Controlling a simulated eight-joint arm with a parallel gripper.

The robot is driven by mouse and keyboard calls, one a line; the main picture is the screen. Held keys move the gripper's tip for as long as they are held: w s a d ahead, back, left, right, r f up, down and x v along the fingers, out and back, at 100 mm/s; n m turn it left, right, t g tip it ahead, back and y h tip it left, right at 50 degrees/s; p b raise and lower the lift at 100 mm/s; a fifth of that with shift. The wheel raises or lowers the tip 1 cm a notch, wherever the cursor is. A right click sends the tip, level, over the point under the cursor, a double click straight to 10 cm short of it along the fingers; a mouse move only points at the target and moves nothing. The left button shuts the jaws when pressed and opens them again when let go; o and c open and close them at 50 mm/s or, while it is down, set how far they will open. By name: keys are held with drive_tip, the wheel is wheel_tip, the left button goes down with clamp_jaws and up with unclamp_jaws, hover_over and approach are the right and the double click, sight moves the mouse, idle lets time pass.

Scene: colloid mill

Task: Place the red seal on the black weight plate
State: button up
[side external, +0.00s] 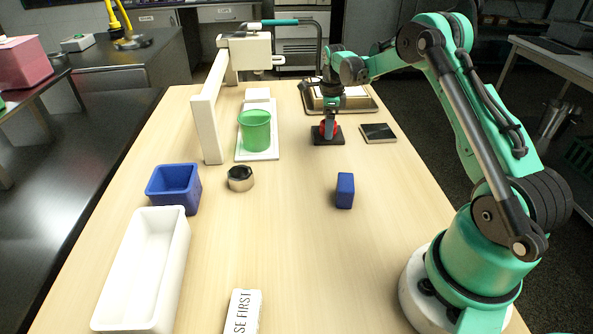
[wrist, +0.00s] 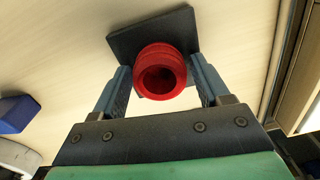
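The red seal (side external: 329,127) is a ring with a hollow centre. It sits over the black weight plate (side external: 325,141), a dark square on the table. In the wrist view the seal (wrist: 160,72) overlaps the middle of the plate (wrist: 121,42), whose corners show around it. My gripper (side external: 328,118) points down at the seal. In the wrist view my gripper (wrist: 160,68) has one finger close along each side of the seal. I cannot tell whether the fingers press on it or stand just apart. The seal's underside is hidden, so its contact with the plate is unclear.
A dark square tile (side external: 378,133) lies right of the plate, and a tray (side external: 360,103) lies behind. A green cup (side external: 255,131) stands under a white frame (side external: 208,125) at left. A blue block (side external: 345,190), metal nut (side external: 240,178), blue bin (side external: 174,186) and white bin (side external: 176,244) are nearer.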

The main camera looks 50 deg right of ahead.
drive_tip(key=shift+o, duration=0.5)
wheel_tip(320, 180, up, 11)
drive_tip(key=a+r+n+t, duration=0.2)
drive_tip(key=a+r+n, duration=0.3)
drive_tip(key=a+n, duration=0.2)
drive_tip(key=s+a+f+n+t, duration=0.2)
drive_tip(key=s+a+n, duration=0.4)
drive_tip(key=n, duration=0.5)
drive_tip(key=s+a+f+n+t, duration=0.1)
drive_tip(key=s+a+n+t, duration=0.2)
drive_tip(key=s+a+n, duration=0.3)
drive_tip(key=a+n, duration=0.4)
drive_tip(key=shift+f+n, duration=0.35)
drive_tip(key=shift+n, duration=0.05)
